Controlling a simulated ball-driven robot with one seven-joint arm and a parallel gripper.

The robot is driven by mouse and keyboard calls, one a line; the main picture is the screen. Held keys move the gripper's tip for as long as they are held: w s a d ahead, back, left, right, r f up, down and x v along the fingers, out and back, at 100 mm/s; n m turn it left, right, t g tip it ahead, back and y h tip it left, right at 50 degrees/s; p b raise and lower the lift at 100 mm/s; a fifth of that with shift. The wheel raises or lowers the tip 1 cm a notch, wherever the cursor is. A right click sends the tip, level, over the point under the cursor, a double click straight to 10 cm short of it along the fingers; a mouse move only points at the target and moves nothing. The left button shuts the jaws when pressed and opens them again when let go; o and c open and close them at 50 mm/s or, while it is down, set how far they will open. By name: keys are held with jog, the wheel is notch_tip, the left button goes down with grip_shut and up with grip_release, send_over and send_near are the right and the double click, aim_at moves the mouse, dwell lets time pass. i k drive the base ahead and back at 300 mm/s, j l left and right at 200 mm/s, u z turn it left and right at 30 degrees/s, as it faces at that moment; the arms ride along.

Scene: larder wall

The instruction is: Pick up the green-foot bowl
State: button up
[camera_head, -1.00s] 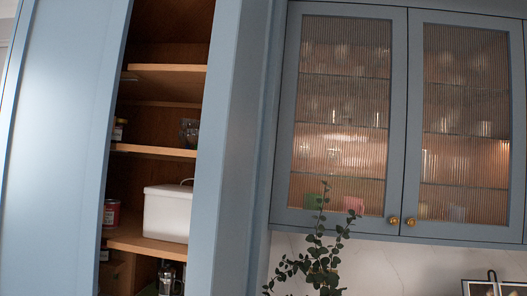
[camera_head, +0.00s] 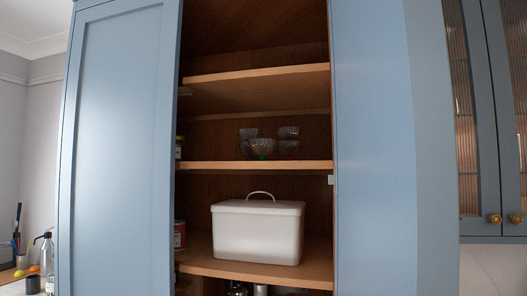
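Several small clear glass bowls stand close together on the middle shelf (camera_head: 230,167) of the open larder. The front one (camera_head: 263,145) looks to have a greenish foot, though it is small and partly see-through. Other glass bowls (camera_head: 289,132) sit behind it and to its right, some apparently stacked, and more glassware (camera_head: 248,132) shows at its left. My gripper is not in view.
A white lidded bin (camera_head: 258,232) with a handle stands on the shelf below. A red tin (camera_head: 180,235) is at its left. A blue door (camera_head: 115,150) flanks the opening at left, a blue panel (camera_head: 375,150) at right. The upper shelf (camera_head: 260,73) looks empty.

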aim_at(262, 147)
jog(key=i+j, duration=0.6)
jog(key=i, duration=0.2)
jog(key=i+j, duration=0.6)
jog(key=i, duration=0.15)
